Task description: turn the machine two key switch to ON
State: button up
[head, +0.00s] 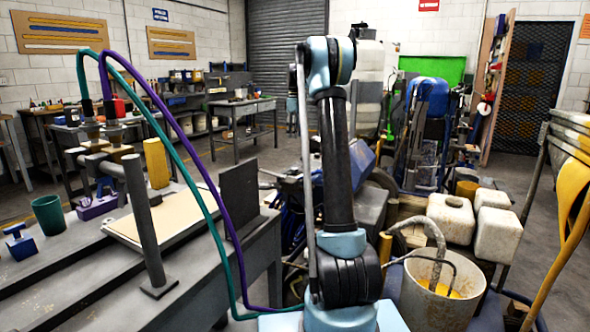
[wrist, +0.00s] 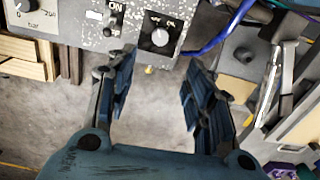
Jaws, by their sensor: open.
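In the wrist view, a speckled grey control panel (wrist: 75,22) spans the top left. On it, a black square plate carries a round silver switch (wrist: 160,37) with small markings above it, too small to read surely. Left of it is a toggle (wrist: 114,22) labelled ON above and OFF below. My gripper (wrist: 159,72) is open and empty, its two dark blue fingers apart just below the panel. The silver switch lies beyond the gap between them, apart from both fingers. Which switch belongs to machine two is not legible. In the head view my gripper is not discernible.
In the wrist view, a dial (wrist: 22,8) marked bar sits at the panel's left, and a blue cable (wrist: 212,35) runs right of the panel. In the head view, white containers (head: 495,235) and a bucket (head: 440,295) stand right of my arm; a grey workbench (head: 235,275) is left.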

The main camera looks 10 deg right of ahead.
aim_at(295, 170)
jog(key=f, duration=1.6)
jog(key=shift+s+a+f, duration=0.15)
jog(key=shift+s+f, duration=0.1)
